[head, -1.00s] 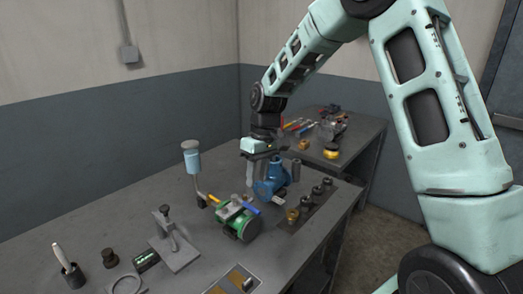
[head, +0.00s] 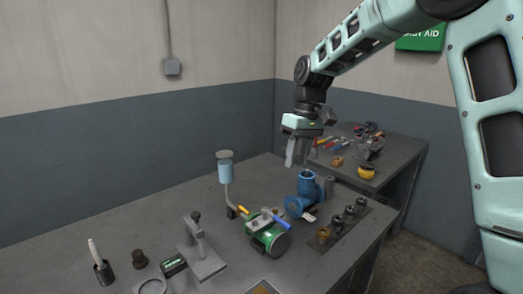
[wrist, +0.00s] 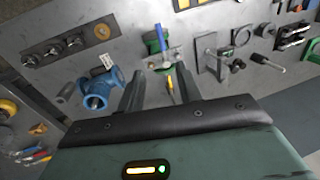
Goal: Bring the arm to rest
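My gripper (head: 297,150) hangs above the back of the workbench (head: 120,234), with its fingers pointing down. In the wrist view the gripper's two fingers (wrist: 157,90) stand apart with nothing between them, so it is open and empty. A blue valve body (head: 304,194) stands on the bench below and slightly right of the fingers; it also shows in the wrist view (wrist: 98,90), left of the fingers. A green part (head: 268,238) with a blue-handled tool across it lies nearer the front.
A light-blue cup on a stand (head: 225,170), a grey stand (head: 200,250) and a dark pot (head: 103,270) are on the bench. A plate with several dark fittings (head: 340,228) lies at right. A second table (head: 400,155) holds tools and a yellow item (head: 366,172).

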